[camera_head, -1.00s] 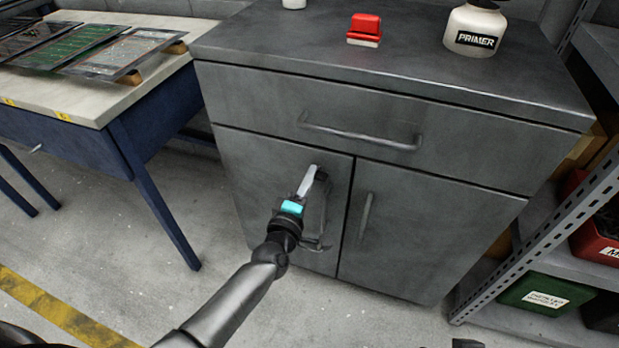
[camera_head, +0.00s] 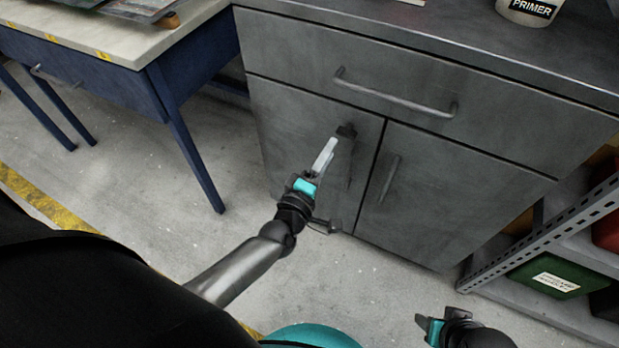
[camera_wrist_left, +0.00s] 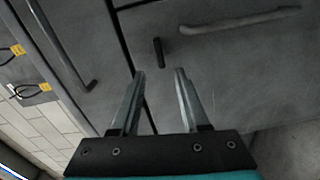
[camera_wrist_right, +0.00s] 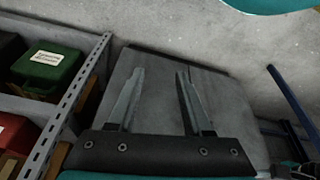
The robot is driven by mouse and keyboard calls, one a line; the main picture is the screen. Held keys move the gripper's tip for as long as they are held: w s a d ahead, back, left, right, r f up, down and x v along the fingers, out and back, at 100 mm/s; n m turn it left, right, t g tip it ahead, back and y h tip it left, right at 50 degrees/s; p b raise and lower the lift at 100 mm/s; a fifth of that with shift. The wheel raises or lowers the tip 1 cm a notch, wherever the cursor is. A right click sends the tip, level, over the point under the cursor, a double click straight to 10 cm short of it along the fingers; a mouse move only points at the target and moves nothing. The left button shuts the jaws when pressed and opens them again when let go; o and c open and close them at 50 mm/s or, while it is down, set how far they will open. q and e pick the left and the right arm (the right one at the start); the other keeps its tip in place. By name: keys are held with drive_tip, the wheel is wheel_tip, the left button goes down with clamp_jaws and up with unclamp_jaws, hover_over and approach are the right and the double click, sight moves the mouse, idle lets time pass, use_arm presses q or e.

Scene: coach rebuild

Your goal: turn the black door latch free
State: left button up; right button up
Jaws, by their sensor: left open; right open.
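The black latch (camera_head: 346,131) is a small dark piece near the top right corner of the grey cabinet's left door (camera_head: 300,125). In the left wrist view the latch (camera_wrist_left: 158,52) is a short dark bar just beyond and between my fingertips, apart from them. My left gripper (camera_head: 331,146) is open and empty in front of the left door, its tips just short of the latch; it also shows in the left wrist view (camera_wrist_left: 160,74). My right gripper (camera_head: 424,322) is open and empty, low at the right and away from the cabinet.
The drawer handle (camera_head: 395,97) is above the latch and the right door's handle (camera_head: 389,180) is to its right. A blue-legged table (camera_head: 185,140) stands left of the cabinet. A metal shelf (camera_head: 540,240) with a green bin (camera_head: 545,275) stands at the right.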

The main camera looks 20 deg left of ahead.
use_arm(q)
drive_tip(key=s+p, duration=0.2)
drive_tip(key=s, duration=0.7)
drive_tip(key=shift+a, duration=0.15)
use_arm(e)
drive_tip(key=shift+g, duration=0.4)
drive_tip(key=f, duration=0.1)
drive_tip(key=s+f, duration=0.1)
drive_tip(key=f, duration=0.2)
drive_tip(key=shift+s+d+f, duration=0.15)
drive_tip(key=shift+s+f, duration=0.15)
drive_tip(key=shift+f, duration=0.05)
